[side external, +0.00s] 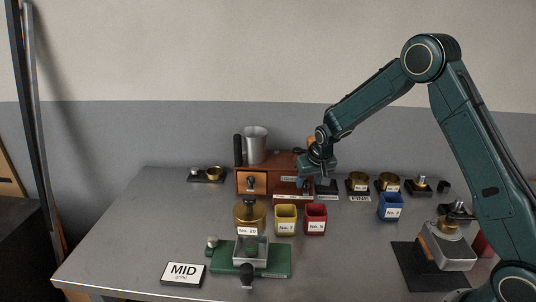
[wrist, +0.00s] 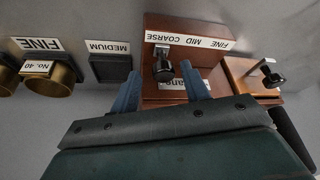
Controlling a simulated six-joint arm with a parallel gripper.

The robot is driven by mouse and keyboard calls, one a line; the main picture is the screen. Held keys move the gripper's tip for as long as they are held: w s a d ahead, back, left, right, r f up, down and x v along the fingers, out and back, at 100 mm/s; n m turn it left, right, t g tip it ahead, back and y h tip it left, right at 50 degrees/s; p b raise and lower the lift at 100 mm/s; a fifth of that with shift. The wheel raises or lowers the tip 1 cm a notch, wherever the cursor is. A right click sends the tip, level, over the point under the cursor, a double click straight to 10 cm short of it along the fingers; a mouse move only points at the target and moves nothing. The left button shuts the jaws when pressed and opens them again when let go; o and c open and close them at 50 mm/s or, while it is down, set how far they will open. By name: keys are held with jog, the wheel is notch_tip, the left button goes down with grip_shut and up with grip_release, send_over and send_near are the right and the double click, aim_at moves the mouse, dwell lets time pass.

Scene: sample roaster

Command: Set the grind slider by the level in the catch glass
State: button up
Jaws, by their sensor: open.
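The grind slider's black knob (wrist: 163,68) sits below the COARSE end of a white COARSE–MID–FINE strip (wrist: 190,40) on the brown wooden box (side external: 285,166).
Yellow (side external: 286,220), red (side external: 315,219) and blue (side external: 391,207) bins stand before the box. Brass cups (side external: 358,181) and a MEDIUM-labelled pad (wrist: 111,68) lie beside it.

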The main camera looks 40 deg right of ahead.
jog(key=shift+r, duration=0.1)
jog(key=v, duration=1.3)
jog(key=shift+s+r, duration=0.2)
jog(key=shift+s, duration=0.05)
jog(key=s+a+r+n+t+y, duration=0.1)
jog(key=s+a+r, duration=0.2)
jog(key=s+r, duration=0.3)
jog(key=s+a+r+n, duration=0.1)
jog(key=s+a+r, duration=0.25)
jog(key=s, duration=0.55)
jog(key=s+a+n, duration=0.2)
jog(key=s+a, duration=0.1)
jog(key=s, duration=1.2)
jog(key=shift+s+n+t+y, duration=0.3)
jog(key=shift+s+y, duration=0.1)
